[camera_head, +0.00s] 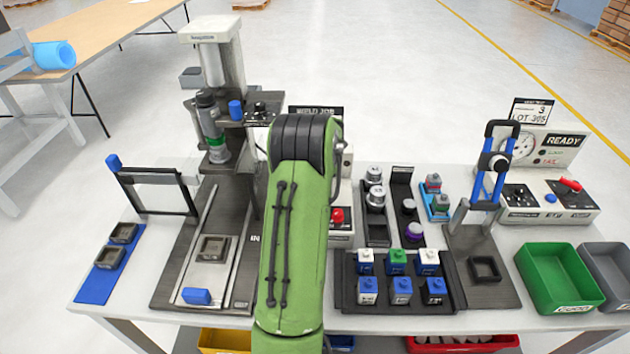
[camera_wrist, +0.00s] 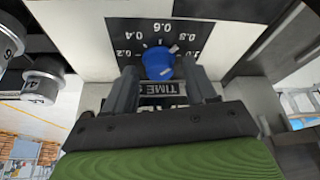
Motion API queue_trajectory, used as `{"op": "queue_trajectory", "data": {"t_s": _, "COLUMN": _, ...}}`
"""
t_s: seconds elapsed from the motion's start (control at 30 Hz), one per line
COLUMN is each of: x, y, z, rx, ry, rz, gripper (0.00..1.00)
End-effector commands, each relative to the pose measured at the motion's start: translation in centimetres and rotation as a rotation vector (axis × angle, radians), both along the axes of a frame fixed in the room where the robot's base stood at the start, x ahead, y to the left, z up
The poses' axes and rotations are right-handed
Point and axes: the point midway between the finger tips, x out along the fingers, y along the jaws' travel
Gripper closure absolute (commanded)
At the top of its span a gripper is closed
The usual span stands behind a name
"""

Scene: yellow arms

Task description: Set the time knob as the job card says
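The blue time knob (camera_wrist: 159,63) sits on a black dial plate in the wrist view, above a label reading TIME. Its white mark points to the upper right, toward the 0.8 side of the scale. My gripper (camera_wrist: 159,80) is at the knob with one finger on each side; small gaps seem to show, so it looks open around it. In the head view my green arm hides the gripper and the knob. The dark WELD JOB sign (camera_head: 302,110) shows only its top behind my arm; its values are hidden.
A press (camera_head: 215,70) stands left of my arm. A red button (camera_head: 337,215) is close by my arm's right side. A block tray (camera_head: 350,300), a blue-handled clamp (camera_head: 490,175) and a green bin (camera_head: 557,278) stand further right.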

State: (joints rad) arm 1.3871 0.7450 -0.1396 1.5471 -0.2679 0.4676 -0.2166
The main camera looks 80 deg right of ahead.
Motion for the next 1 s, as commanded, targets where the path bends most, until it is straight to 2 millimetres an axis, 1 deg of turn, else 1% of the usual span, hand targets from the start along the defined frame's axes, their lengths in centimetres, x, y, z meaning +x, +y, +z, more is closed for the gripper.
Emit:
{"op": "queue_trajectory", "data": {"t_s": 0.27, "x": 0.0, "y": 0.0, "z": 0.1, "rx": 0.0, "ry": 0.0, "rz": 0.0, "gripper": 0.42}}
{"op": "queue_trajectory", "data": {"t_s": 0.37, "x": -0.2, "y": 0.4, "z": 1.1, "rx": 0.0, "ry": 0.0, "rz": -0.001, "gripper": 0.42}}
{"op": "queue_trajectory", "data": {"t_s": 0.47, "x": -0.6, "y": 1.1, "z": 3.3, "rx": -0.004, "ry": -0.001, "rz": 0.0, "gripper": 0.42}}
{"op": "queue_trajectory", "data": {"t_s": 0.7, "x": -1.8, "y": 3.4, "z": 9.7, "rx": -0.004, "ry": 0.0, "rz": -0.001, "gripper": 0.42}}
{"op": "queue_trajectory", "data": {"t_s": 0.8, "x": -2.3, "y": 4.3, "z": 12.0, "rx": -0.002, "ry": 0.0, "rz": 0.0, "gripper": 0.42}}
{"op": "queue_trajectory", "data": {"t_s": 0.9, "x": -2.6, "y": 4.9, "z": 13.6, "rx": -0.001, "ry": 0.0, "rz": 0.0, "gripper": 0.42}}
{"op": "queue_trajectory", "data": {"t_s": 1.0, "x": -2.8, "y": 5.3, "z": 14.4, "rx": 0.0, "ry": 0.0, "rz": -0.001, "gripper": 0.42}}
